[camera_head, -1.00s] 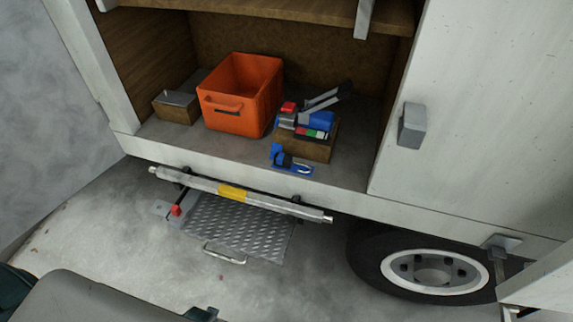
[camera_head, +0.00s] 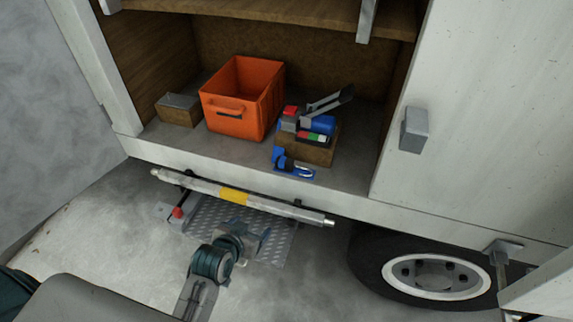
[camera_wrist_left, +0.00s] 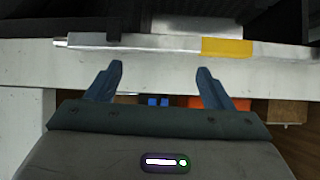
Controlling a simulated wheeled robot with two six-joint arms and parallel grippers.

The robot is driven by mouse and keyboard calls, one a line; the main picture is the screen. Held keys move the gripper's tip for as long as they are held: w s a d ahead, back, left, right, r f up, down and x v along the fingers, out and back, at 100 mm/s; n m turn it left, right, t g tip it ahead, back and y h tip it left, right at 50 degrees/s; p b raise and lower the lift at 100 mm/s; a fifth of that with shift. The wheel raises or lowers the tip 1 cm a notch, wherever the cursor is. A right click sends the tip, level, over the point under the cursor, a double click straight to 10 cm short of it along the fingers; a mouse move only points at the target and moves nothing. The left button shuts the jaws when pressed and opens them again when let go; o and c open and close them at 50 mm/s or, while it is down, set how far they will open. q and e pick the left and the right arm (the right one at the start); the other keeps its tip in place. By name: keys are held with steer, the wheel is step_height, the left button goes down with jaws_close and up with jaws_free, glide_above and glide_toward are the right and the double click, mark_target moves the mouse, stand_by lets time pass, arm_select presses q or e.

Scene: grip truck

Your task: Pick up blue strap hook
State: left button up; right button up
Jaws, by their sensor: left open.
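The blue strap hook (camera_head: 293,167) lies on the front of the truck's cargo floor, a blue strap with a silvery hook, in front of a wooden block (camera_head: 318,155). In the left wrist view a small blue patch (camera_wrist_left: 157,100) shows between my fingers; I cannot tell for sure that it is the strap hook. My left gripper (camera_head: 262,242) is over the metal step, below and apart from the strap hook. In the left wrist view my left gripper (camera_wrist_left: 159,68) has its two fingers spread with nothing between them. My right gripper is not in view.
An orange crate (camera_head: 225,119) and a small wooden box (camera_head: 176,116) stand left on the cargo floor. Tools lie on the block, including a blue one (camera_head: 318,124). A bar with a yellow band (camera_head: 234,197) and a step (camera_head: 205,215) hang below the floor edge.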

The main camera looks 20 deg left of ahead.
mark_target(283, 166)
arm_select(q)
steer(key=w+d+r+t, duration=0.1)
steer(key=w, duration=0.4)
steer(key=w+r+t+p, duration=0.1)
steer(key=w+r+t, duration=0.1)
steer(key=w, duration=0.2)
steer(key=w+d+r+t, duration=0.1)
steer(key=w+r+t, duration=0.1)
steer(key=w, duration=0.3)
steer(key=shift+w+d+n+p, duration=0.3)
steer(key=shift+d+n, duration=0.05)
steer(key=shift+n, duration=0.05)
steer(key=w, duration=0.1)
steer(key=w+p, duration=0.1)
steer(key=w, duration=0.1)
steer(key=w+p, duration=0.1)
steer(key=w, duration=0.1)
steer(key=shift+d+f, duration=0.25)
steer(key=shift+w+f, duration=0.15)
steer(key=shift+w, duration=0.1)
steer(key=shift+s, duration=0.1)
steer(key=shift+c, duration=0.2)
steer(key=c, duration=1.1)
